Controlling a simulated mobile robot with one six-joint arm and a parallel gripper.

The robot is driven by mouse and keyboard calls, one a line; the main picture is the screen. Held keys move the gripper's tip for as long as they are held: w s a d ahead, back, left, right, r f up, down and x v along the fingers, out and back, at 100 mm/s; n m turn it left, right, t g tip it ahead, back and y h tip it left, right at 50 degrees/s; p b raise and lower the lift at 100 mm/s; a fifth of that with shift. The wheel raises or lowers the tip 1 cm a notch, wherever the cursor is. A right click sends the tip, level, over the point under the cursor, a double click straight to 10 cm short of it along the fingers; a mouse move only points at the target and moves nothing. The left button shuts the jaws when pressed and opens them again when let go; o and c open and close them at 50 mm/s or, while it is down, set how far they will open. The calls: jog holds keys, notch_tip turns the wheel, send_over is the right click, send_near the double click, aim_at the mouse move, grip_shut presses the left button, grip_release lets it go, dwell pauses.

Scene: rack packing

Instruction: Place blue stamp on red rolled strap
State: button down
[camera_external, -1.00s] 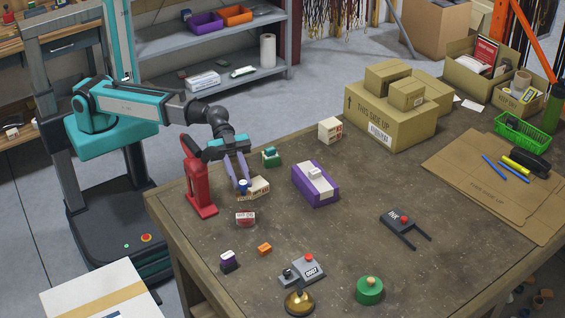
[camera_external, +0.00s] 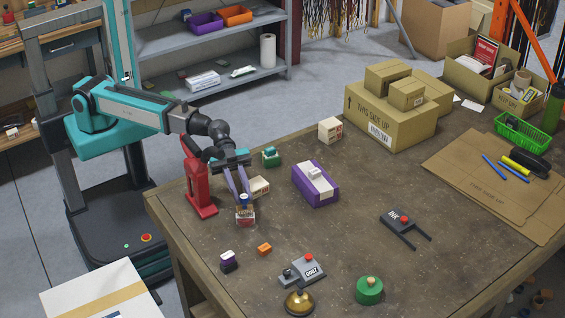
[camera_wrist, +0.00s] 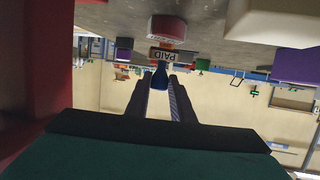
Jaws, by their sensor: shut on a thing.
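My gripper (camera_external: 241,190) is shut on the blue handle of the blue stamp (camera_external: 244,199). In the wrist view, which looks upside down, my gripper's fingers (camera_wrist: 157,82) straddle the blue handle of the stamp (camera_wrist: 160,74), and its base bears the word PAID. The red rolled strap (camera_external: 245,222) lies on the table directly under the stamp, partly covered by it. The strap also shows in the wrist view (camera_wrist: 168,27), just beyond the stamp's base. I cannot tell whether stamp and strap touch.
A red stapler-like tool (camera_external: 199,185) stands close to the left of my gripper. A cream box (camera_external: 259,187) lies just behind right, with a green stamp (camera_external: 270,157) behind it. A purple box (camera_external: 316,186) is to the right. Table space right of the strap is clear.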

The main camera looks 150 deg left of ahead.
jog(key=shift+f, duration=0.6)
jog(key=shift+f, duration=0.15)
jog(key=c, duration=1.5)
grip_release()
jog(key=shift+c, duration=0.2)
jog(key=shift+r, duration=0.25)
jog(key=b+v, duration=0.6)
jog(key=v, duration=0.3)
jog(key=shift+f, duration=0.25)
jog(key=b, duration=0.2)
jog(key=s+b, duration=0.1)
jog(key=b, duration=0.2)
jog(key=shift+a+r, duration=0.25)
jog(key=shift+a, duration=0.05)
